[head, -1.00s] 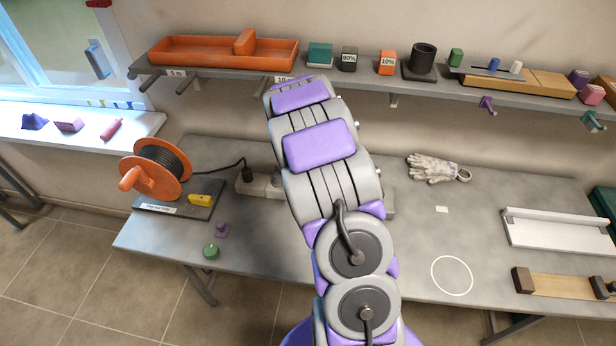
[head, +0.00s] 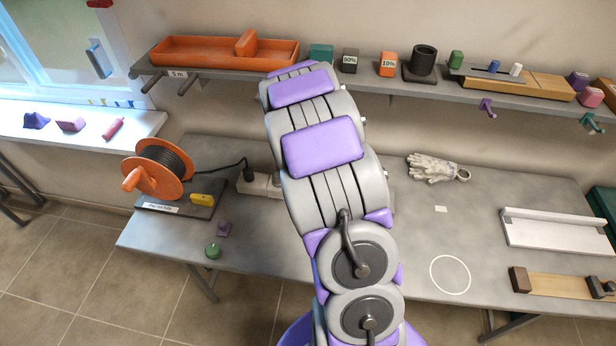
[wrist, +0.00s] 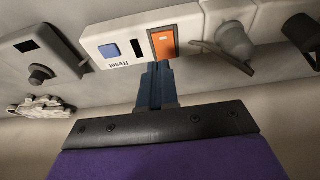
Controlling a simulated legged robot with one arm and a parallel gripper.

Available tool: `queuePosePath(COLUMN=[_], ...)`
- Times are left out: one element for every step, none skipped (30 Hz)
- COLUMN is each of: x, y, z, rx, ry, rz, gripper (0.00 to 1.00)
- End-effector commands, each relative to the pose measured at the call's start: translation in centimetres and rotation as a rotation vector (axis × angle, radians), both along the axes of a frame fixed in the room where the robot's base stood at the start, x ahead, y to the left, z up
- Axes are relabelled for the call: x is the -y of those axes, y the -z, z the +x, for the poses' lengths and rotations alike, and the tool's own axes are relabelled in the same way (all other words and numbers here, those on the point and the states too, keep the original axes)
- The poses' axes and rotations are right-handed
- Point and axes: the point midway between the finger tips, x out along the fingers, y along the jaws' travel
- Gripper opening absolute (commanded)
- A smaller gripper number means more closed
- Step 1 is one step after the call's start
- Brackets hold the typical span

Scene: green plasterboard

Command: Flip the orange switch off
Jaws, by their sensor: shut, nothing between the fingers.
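The orange switch (wrist: 163,42) is set in a pale power strip (wrist: 97,40) in the wrist view, beside a dark slot and a blue button (wrist: 109,50) marked "Reset". My gripper (wrist: 157,66) is shut and empty. Its blue fingertips appear just below the switch's lower edge; I cannot tell whether they touch it. In the head view, the left end of the power strip (head: 256,186) shows beside my arm. My arm hides the switch and my gripper there.
A grey plug (wrist: 233,42) and a black plug (wrist: 300,30) sit right of the switch in the wrist view. The orange cable reel (head: 150,175) stands at the bench's left. A glove (head: 434,168) lies to the right. A shelf (head: 220,76) runs behind.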

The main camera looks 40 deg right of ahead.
Motion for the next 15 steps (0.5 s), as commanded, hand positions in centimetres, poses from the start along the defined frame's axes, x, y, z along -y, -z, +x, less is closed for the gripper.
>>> queuePosePath(x=[-0.3, -0.4, -0.6, -0.8, -1.0, -1.2, -1.4, -1.5, -1.7, -1.8, -1.9, -2.1, -2.1, -2.2, -2.2], y=[-1.1, -1.7, -2.5, -3.1, -3.7, -4.4, -5.0, -5.5, -6.2, -6.6, -7.0, -7.5, -7.7, -7.9, -8.1], z=[-0.2, -0.3, -0.5, -0.6, -0.7, -0.9, -1.0, -1.2, -1.3, -1.5, -1.6, -1.7, -1.7, -1.8, -1.8], rx=[0.002, 0.002, 0.003, 0.005, 0.006, 0.005, 0.005, 0.005, 0.005, 0.005, 0.003, 0.003, 0.003, 0.003, 0.002], ry=[0.0, 0.0, 0.0, -0.001, -0.001, 0.0, 0.0, 0.0, 0.0, 0.0, 0.0, 0.0, 0.0, 0.0, 0.0], rz=[-0.001, -0.001, -0.002, -0.003, -0.004, -0.005, -0.005, -0.004, -0.004, -0.004, -0.004, -0.004, -0.004, -0.003, -0.002], gripper=[0.0, 0.0, 0.0, 0.0, 0.0, 0.0, 0.0, 0.0, 0.0, 0.0, 0.0, 0.0, 0.0, 0.0, 0.0])
